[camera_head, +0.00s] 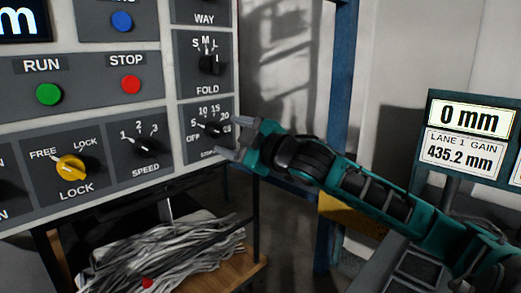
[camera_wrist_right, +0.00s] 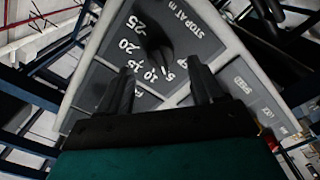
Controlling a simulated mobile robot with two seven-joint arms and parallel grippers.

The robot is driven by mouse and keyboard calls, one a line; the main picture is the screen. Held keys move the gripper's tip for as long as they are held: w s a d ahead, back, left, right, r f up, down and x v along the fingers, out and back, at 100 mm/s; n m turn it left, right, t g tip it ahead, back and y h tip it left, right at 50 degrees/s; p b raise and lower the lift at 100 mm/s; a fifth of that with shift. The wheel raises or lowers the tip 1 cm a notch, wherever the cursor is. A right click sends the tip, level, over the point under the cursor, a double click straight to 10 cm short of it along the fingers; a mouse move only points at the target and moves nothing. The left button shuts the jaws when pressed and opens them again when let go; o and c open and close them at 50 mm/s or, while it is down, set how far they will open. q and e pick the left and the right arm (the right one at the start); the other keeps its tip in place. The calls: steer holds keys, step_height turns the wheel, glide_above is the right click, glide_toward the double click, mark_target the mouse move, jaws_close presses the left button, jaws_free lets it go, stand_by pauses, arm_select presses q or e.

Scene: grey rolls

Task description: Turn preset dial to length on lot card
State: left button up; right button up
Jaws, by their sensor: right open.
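The preset dial is a black knob (camera_head: 213,128) at the lower right of the grey panel, with marks from OFF through 5, 10, 15 and 20 around it. In the right wrist view the knob (camera_wrist_right: 155,45) lies just beyond my fingertips, with 25 and "STOP AT m" also readable. Its pointer seems to be near 5; the exact angle is hard to tell. My right gripper (camera_head: 233,138) is open and empty, its fingers (camera_wrist_right: 160,82) spread in front of the dial. I see no lot card in these views. My left gripper is out of view.
The FOLD knob (camera_head: 210,65) is directly above, and the SPEED knob (camera_head: 145,146) and yellow LOCK knob (camera_head: 70,167) are to the left. Green RUN (camera_head: 48,94) and red STOP (camera_head: 131,84) buttons sit higher. A display (camera_head: 471,118) at right reads 0 mm.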

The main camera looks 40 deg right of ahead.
steer(key=s+b, duration=0.1)
steer(key=s, duration=0.7)
steer(key=shift+s+d, duration=0.25)
steer(key=shift+s, duration=0.05)
stand_by(0.5)
